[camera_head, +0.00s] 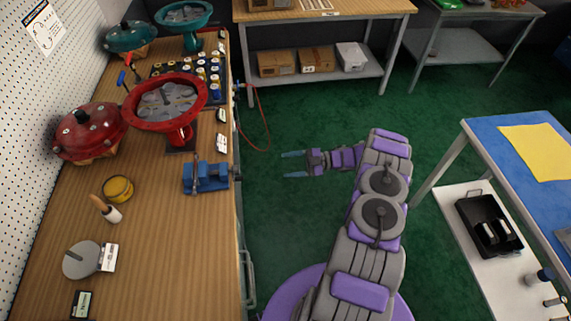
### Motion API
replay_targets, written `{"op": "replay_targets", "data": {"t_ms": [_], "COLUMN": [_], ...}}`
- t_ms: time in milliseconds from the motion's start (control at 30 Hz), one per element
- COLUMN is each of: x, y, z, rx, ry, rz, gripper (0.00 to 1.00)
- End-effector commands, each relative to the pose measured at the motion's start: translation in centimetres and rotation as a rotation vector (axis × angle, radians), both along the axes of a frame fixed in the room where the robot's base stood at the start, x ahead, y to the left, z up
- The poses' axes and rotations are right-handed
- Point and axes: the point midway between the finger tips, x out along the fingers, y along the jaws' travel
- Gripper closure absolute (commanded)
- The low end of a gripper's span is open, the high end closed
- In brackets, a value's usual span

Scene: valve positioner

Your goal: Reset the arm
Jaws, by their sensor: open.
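My arm is purple and grey and reaches forward from the lower middle of the head view, then bends left. My gripper (293,165) points left over the green floor, to the right of the wooden workbench (165,265). Its two bluish fingers are apart, with nothing between them. It touches nothing that I can see. A blue vise (207,177) sits at the bench's right edge, to the left of the gripper with a gap between them.
The bench holds a red valve body (168,103), a red domed cover (90,132), a teal valve body (184,16) and a yellow tin (118,189). A blue-topped table (500,140) stands right. A shelved table (320,18) stands behind. Green floor (300,110) lies clear between.

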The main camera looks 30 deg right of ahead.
Motion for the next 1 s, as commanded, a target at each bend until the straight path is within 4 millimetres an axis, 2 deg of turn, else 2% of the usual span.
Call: {"op": "replay_targets", "data": {"t_ms": [433,567,667,733,900,1000], "x": [0.0,1.2,3.9,6.4,12.7,15.6], "y": [0.0,-0.1,-0.5,-0.9,-2.2,-3.1], "z": [0.0,0.6,2.0,3.4,7.9,10.6], "rx": [0.0,-0.023,-0.083,-0.138,-0.269,-0.336], "ry": [0.0,-0.004,-0.014,-0.018,-0.023,-0.011], "rz": [-0.001,-0.024,-0.085,-0.151,-0.34,-0.455], "gripper": [0.35,0.35,0.35,0.35,0.35,0.35]}}
